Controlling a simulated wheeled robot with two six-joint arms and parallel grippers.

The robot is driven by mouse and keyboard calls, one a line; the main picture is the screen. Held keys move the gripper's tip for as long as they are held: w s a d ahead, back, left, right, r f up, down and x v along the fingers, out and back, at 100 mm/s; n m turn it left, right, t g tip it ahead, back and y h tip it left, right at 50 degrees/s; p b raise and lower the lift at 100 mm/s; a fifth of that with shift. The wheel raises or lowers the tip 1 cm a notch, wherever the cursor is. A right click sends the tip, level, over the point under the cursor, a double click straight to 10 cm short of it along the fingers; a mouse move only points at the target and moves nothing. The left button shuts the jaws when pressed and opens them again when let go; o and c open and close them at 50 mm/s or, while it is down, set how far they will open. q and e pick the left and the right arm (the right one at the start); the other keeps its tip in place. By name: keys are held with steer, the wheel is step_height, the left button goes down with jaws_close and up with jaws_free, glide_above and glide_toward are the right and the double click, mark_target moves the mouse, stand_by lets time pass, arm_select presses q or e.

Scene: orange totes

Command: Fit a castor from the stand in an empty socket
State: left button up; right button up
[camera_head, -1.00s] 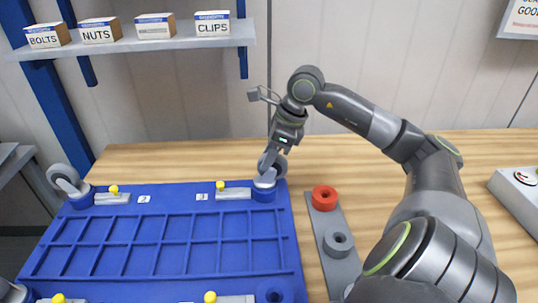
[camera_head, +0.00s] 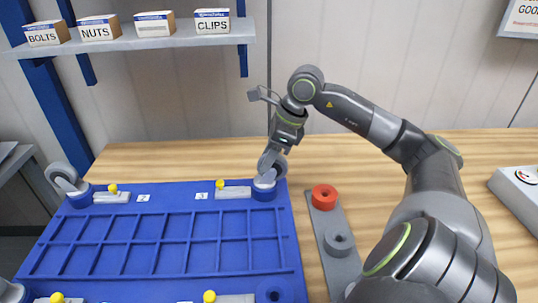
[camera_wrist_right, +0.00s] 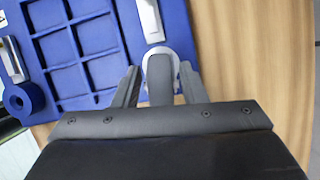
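A grey-wheeled castor (camera_head: 265,181) stands in the far right blue socket (camera_head: 264,195) of the blue tote base (camera_head: 170,190). My right gripper (camera_head: 274,152) is at its wheel; in the right wrist view the fingers (camera_wrist_right: 160,84) are on either side of the wheel (camera_wrist_right: 160,72), with narrow gaps showing. Another castor (camera_head: 66,180) stands in the far left socket. The near right socket (camera_head: 273,294) is empty; it also shows in the right wrist view (camera_wrist_right: 24,101). The grey stand (camera_head: 331,218) has a red ring (camera_head: 324,194) and a grey ring (camera_head: 339,239), both without a castor. My left gripper is out of view.
Grey latches with yellow knobs (camera_head: 233,191) lie along the base's edges. A shelf (camera_head: 150,43) with labelled boxes is at the back. A grey box with a red button (camera_head: 520,182) is at the right. The wooden table (camera_head: 400,150) is clear behind the stand.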

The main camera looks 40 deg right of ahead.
steer(key=o, duration=0.4)
steer(key=b+v, duration=0.3)
steer(key=v, duration=1.4)
steer(key=shift+s+r, duration=0.1)
steer(key=shift+r, duration=0.15)
